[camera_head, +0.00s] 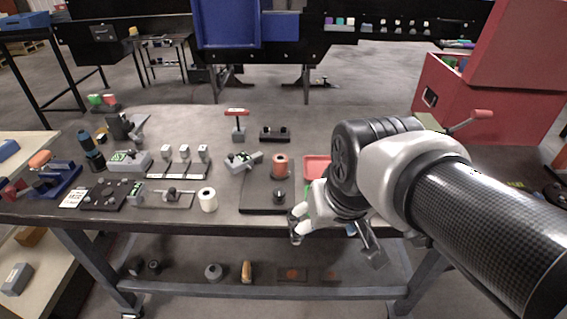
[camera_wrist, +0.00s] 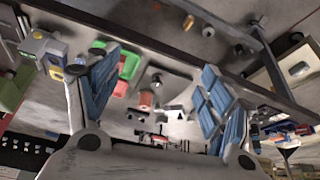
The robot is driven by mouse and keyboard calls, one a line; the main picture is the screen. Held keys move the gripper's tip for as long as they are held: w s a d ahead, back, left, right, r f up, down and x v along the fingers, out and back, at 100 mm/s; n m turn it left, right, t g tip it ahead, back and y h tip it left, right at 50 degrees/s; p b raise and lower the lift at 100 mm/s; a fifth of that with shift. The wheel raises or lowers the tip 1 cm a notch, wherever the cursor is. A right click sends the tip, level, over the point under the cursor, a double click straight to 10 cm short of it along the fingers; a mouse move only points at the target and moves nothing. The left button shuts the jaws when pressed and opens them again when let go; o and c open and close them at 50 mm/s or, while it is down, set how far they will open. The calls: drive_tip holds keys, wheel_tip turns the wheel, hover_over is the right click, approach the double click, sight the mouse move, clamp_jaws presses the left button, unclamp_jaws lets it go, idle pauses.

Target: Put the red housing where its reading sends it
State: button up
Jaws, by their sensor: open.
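An orange-red cylindrical piece (camera_head: 280,165), possibly the red housing, stands upright on a dark plate (camera_head: 258,196) near the middle of the bench. A small dark knob (camera_head: 279,196) is in front of it on that plate. I cannot read any reading. A red tray (camera_head: 316,168) lies to the right, partly behind my arm; it also shows in the wrist view (camera_wrist: 130,66), with a green tray (camera_wrist: 109,67) beside it. My gripper (camera_head: 333,228) is open and empty at the bench's front edge, right of the plate. Its blue-padded fingers also show in the wrist view (camera_wrist: 163,64).
Fixtures with small grey blocks (camera_head: 184,160), a white roll (camera_head: 208,199) and dark cylinders (camera_head: 92,150) fill the left of the bench. A red-handled tool (camera_head: 237,122) stands at the back. A large red bin (camera_head: 480,105) is at right.

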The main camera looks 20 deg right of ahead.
drive_tip(key=s+a+f+n, duration=0.1)
drive_tip(key=s+a, duration=0.1)
drive_tip(key=s, duration=0.6)
drive_tip(key=shift+s+a, duration=0.25)
drive_tip(key=shift+s, duration=0.15)
idle(0.6)
